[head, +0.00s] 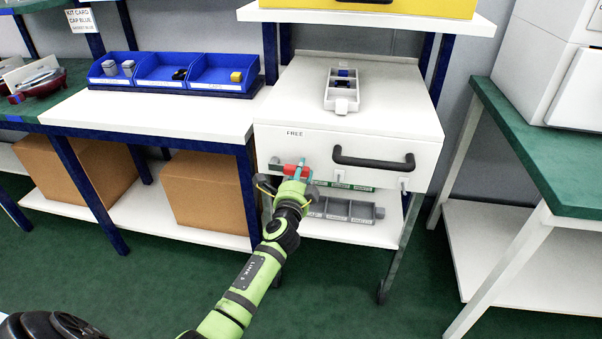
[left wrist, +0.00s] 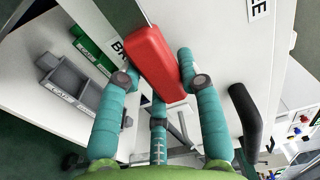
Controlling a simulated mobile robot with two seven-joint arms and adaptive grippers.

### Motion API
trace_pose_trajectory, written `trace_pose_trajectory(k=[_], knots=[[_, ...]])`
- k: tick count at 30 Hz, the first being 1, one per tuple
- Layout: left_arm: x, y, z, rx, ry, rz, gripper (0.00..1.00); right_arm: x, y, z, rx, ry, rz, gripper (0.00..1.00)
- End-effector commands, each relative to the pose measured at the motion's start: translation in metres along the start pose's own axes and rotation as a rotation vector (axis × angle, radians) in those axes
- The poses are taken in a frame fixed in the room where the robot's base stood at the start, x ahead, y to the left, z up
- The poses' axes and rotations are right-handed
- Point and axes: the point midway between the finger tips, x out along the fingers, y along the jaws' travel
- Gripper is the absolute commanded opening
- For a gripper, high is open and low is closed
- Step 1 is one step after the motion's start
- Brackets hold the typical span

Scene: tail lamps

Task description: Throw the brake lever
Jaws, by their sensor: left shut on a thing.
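The red brake lever (head: 294,170) is on the front of the white cart (head: 350,150), below the word FREE. My left gripper (head: 297,176) is at the lever, its teal fingers around the red grip. In the left wrist view the red lever (left wrist: 155,62) lies between the fingers of my left gripper (left wrist: 157,80), which are shut on it. Part of a label beside the lever is hidden behind it. My right gripper is not in view.
A black handle (head: 374,161) sticks out of the cart front, right of the lever. A grey divided bin (head: 345,210) stands on the cart's lower shelf. A white bench with blue bins (head: 172,72) is to the left, and a green-topped bench (head: 540,150) is to the right.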

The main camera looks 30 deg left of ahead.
Motion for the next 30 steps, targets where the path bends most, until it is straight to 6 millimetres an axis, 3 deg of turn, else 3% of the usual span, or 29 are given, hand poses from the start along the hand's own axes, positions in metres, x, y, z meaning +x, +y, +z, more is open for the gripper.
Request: trace_pose_trajectory(k=[7, 8, 9, 10, 23, 30], knots=[[0.000, 0.001, 0.001, 0.012, -0.002, 0.001, 0.00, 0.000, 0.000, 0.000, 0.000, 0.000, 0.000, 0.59], [0.000, 0.001, 0.001, 0.012, -0.002, 0.001, 0.40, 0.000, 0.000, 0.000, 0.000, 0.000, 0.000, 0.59], [0.000, 0.001, 0.001, 0.012, -0.002, 0.001, 0.56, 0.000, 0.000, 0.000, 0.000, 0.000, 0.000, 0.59], [0.000, 0.001, 0.001, 0.011, -0.002, 0.001, 0.62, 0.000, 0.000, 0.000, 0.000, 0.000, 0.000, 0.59], [-0.006, 0.001, 0.001, 0.006, 0.000, 0.001, 0.62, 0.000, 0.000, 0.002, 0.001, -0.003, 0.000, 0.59], [-0.045, 0.002, 0.000, 0.006, 0.001, 0.003, 0.62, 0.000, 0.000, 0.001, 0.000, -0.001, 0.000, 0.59]])
